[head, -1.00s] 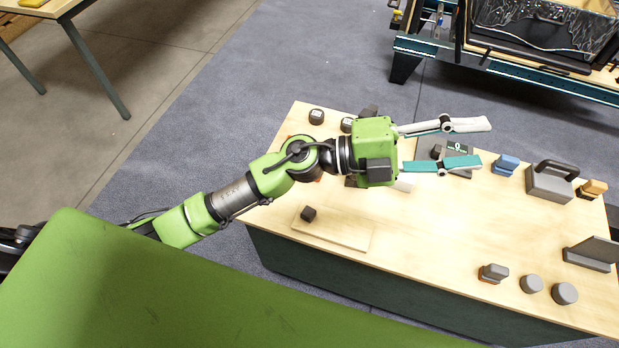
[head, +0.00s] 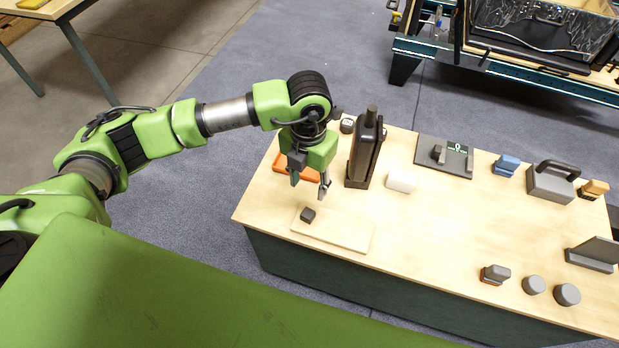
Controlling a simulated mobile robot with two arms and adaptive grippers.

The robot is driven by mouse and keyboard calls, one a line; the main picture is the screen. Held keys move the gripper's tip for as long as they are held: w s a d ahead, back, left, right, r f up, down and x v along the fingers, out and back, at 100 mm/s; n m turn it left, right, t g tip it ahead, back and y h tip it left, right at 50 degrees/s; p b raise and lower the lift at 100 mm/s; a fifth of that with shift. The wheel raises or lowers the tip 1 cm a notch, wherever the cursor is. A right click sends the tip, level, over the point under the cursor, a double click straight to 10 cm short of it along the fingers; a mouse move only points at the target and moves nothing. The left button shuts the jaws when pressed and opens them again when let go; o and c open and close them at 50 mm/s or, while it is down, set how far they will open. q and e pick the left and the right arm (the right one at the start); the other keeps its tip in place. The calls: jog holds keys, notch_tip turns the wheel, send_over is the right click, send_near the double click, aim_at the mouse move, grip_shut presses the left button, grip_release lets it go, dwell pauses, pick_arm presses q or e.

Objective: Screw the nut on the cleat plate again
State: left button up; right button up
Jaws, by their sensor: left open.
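A dark plate (head: 459,166), which looks like the cleat plate, lies flat toward the back of the table. It carries a small dark block (head: 437,152) and a green ring mark. A small dark block (head: 308,214), perhaps the nut, sits on a pale wooden board (head: 345,235) at the front left of the table. My left gripper (head: 309,187) points down just above and behind this block. It is open and empty, its fingers apart and not visibly touching the block. My right gripper is out of view.
An orange tray (head: 282,163) is partly hidden behind the gripper. A grey handled block (head: 550,184) stands at right. The table's middle is clear.

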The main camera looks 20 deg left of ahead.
aim_at(309, 212)
pick_arm(q)
notch_tip(309, 212, down, 12)
jog(key=shift+f+p, duration=0.15)
jog(key=shift+p, duration=0.25)
jog(key=shift+c, duration=0.4)
